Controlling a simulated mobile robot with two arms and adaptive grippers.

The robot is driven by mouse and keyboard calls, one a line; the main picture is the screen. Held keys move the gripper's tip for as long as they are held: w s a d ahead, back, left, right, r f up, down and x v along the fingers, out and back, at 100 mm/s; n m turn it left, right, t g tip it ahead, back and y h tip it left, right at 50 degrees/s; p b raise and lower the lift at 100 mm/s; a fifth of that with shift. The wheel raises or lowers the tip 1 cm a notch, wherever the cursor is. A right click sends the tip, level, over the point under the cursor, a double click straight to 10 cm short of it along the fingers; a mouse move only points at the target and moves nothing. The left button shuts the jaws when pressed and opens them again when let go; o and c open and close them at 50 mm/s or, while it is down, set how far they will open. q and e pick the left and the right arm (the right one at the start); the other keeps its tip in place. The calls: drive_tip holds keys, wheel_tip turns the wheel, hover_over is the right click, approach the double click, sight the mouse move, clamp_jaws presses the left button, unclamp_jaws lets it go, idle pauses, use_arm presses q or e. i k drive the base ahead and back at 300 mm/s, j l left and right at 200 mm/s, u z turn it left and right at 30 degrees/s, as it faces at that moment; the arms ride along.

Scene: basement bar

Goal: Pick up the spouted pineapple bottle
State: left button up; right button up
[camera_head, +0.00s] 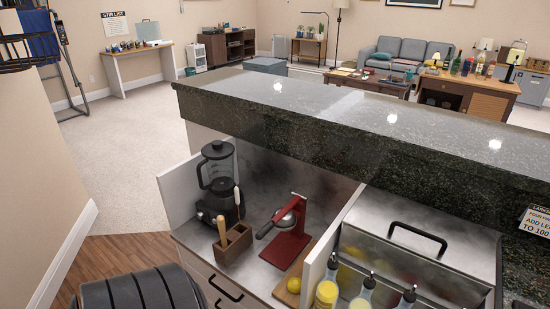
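Several spouted bottles with dark pourers stand in a row at the bottom edge, in front of the steel bin. The leftmost spouted bottle (326,291) holds yellow contents. The spouted bottle beside it (362,296) also shows yellow low down, and another spouted bottle (406,300) stands to its right. Their lower parts are cut off by the frame. I cannot read any labels, so I cannot tell for sure which is the pineapple bottle. Neither of my grippers is in view.
A steel bin with a black-handled lid (430,250) lies behind the bottles. A red press (288,235), wooden holder (233,244) and blender (218,185) stand left. A raised granite counter (330,115) runs behind. A dark ribbed shape (140,291) fills the lower left.

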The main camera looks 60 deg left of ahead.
sight(328, 293)
drive_tip(key=u, duration=1.2)
